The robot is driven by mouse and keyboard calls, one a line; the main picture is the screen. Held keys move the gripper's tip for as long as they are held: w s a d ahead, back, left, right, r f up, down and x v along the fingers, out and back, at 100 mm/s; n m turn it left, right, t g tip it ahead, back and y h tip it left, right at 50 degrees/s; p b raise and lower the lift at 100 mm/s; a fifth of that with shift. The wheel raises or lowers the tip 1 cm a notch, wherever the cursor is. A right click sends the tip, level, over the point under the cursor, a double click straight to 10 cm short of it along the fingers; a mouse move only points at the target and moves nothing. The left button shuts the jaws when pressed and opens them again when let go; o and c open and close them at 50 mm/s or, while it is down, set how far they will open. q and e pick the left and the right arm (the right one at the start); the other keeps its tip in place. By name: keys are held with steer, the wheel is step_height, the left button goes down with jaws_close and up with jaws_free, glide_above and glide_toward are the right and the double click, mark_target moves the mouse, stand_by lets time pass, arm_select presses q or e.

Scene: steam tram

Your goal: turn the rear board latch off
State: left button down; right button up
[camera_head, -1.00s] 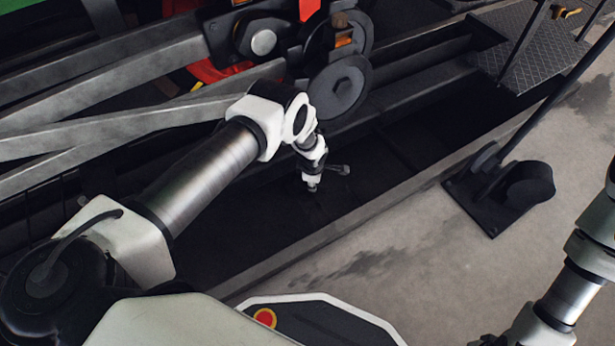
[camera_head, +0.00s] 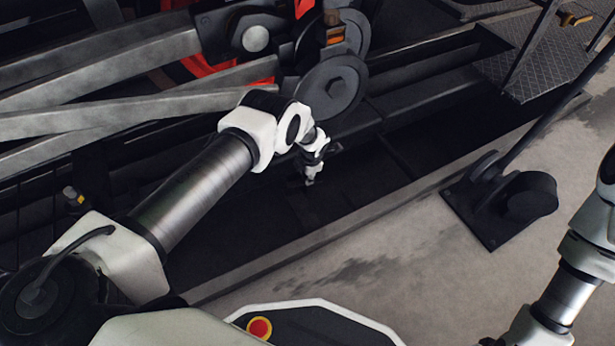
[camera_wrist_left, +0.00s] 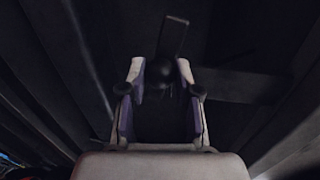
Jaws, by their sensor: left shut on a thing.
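My left gripper (camera_head: 311,180) reaches down into the dark trough beside the steam tram's metal beams. In the left wrist view, its two pale fingers (camera_wrist_left: 160,66) are closed around a dark round knob (camera_wrist_left: 160,74). A dark flat bar (camera_wrist_left: 174,38) extends beyond the knob, towards the top of that view. The knob and bar look like the rear board latch, but the dim light hides most of its detail. In the head view the latch cannot be made out against the dark trough. My right arm enters at the lower right, with its gripper outside the frame.
Large round buffers (camera_head: 334,92) and grey beams (camera_head: 110,75) stand close above and beside my left arm. A long ledge (camera_head: 330,236) borders the trough. A black floor bracket (camera_head: 500,205) stands on the concrete, and a treadplate step (camera_head: 530,70) is at upper right.

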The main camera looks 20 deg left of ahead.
stand_by(0.3)
arm_select(q)
steer(key=c, duration=0.8)
jaws_free()
steer(key=r, duration=0.4)
steer(key=s+d+r, duration=0.1)
steer(key=r, duration=0.6)
steer(key=shift+s+d+r, duration=0.25)
steer(key=shift+d+r, duration=0.1)
steer(key=shift+d, duration=0.05)
